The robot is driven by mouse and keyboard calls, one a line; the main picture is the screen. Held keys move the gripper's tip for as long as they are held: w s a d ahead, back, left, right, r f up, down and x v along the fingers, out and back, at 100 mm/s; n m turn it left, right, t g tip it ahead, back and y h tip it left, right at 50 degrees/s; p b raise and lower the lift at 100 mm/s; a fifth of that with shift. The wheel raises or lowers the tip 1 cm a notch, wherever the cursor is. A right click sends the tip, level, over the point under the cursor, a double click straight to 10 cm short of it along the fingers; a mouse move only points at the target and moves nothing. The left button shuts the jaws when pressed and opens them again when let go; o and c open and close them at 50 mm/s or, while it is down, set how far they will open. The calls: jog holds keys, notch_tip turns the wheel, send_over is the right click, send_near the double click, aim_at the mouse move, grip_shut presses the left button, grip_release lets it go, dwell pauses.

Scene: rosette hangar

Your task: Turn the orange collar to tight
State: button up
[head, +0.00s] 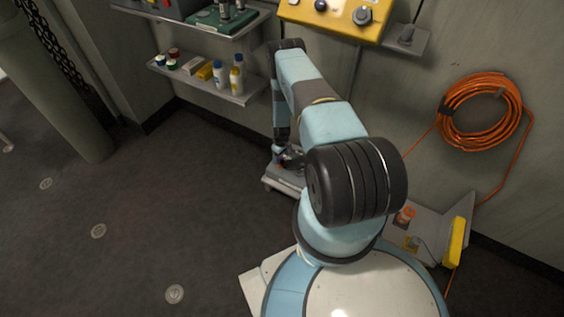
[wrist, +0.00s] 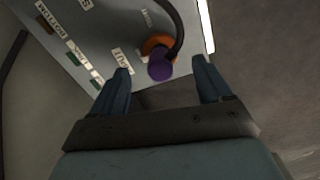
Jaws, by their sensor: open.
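The orange collar (wrist: 153,46) shows in the wrist view as a ring on a grey labelled panel. A purple plug (wrist: 160,68) with a dark cable sits at the collar and covers part of it. My gripper (wrist: 161,69) is open, one finger on each side of the plug and a little short of the collar in the picture. I see no contact between the fingers and the plug. In the head view my gripper (head: 290,157) is small and partly hidden behind my arm. The collar's tight mark cannot be read.
In the head view a wall shelf (head: 240,97) holds bottles and small boxes. A yellow control box (head: 335,14) is above my arm. An orange cable coil (head: 483,112) hangs at the right.

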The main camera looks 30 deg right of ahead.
aim_at(281, 161)
jog(key=shift+f, duration=2.5)
jog(key=shift+c, duration=0.2)
